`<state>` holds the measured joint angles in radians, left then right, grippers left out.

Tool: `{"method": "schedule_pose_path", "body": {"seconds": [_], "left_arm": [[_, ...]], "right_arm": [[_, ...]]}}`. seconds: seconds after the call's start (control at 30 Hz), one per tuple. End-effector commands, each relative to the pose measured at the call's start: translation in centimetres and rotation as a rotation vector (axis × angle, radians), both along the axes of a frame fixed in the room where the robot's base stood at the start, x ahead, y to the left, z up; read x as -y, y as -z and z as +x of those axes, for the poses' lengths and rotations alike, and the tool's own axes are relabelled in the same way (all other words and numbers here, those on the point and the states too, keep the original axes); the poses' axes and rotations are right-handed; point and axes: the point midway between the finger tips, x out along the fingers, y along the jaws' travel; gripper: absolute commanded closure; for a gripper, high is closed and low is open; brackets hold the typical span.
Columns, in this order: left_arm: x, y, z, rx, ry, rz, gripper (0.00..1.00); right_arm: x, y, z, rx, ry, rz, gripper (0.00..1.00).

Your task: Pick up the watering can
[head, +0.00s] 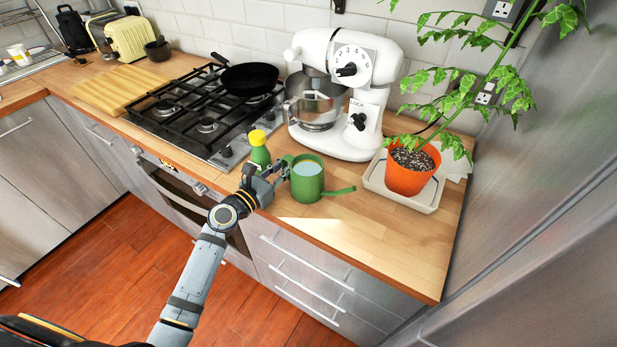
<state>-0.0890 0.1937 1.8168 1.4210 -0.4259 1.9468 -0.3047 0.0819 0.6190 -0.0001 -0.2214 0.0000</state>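The green watering can (308,183) stands upright on the wooden counter, with its spout pointing right and its handle on the left side. Its round top is open and looks light blue inside. My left gripper (266,171) is at the can's left, right beside the handle. Its fingers look spread apart, and one finger partly overlaps the handle area. I cannot tell whether it touches the handle. My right gripper is not in view.
A green bottle with a yellow cap (259,151) stands just behind my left gripper. A white stand mixer (345,85) is behind the can. A potted plant (408,178) in a white tray (427,202) is to the right. The gas hob (205,125) is left. The front-right counter is clear.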

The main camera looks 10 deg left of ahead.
Motion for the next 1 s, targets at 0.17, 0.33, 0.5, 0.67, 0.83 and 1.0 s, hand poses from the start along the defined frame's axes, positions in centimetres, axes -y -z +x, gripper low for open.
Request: {"method": "schedule_pose_path", "body": {"seconds": [0.17,0.33,0.5,0.67,0.83,1.0], "left_arm": [[0.04,0.04,0.08,0.0,0.0,0.001,0.82],[0.03,0.04,0.06,0.0,0.0,0.001,1.0],[0.03,0.05,0.05,0.0,0.0,0.0,1.0],[0.02,0.06,0.05,-0.001,0.0,0.0,1.0],[0.03,-0.11,0.07,0.001,0.0,-0.002,1.0],[0.02,-0.13,0.07,0.001,0.0,-0.002,1.0]], "right_arm": [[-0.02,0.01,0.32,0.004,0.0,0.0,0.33],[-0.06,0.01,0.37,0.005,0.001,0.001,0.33],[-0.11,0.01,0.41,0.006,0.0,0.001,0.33],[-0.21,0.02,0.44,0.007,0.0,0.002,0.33],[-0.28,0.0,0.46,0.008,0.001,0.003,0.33],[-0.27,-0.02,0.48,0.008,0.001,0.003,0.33]]}}
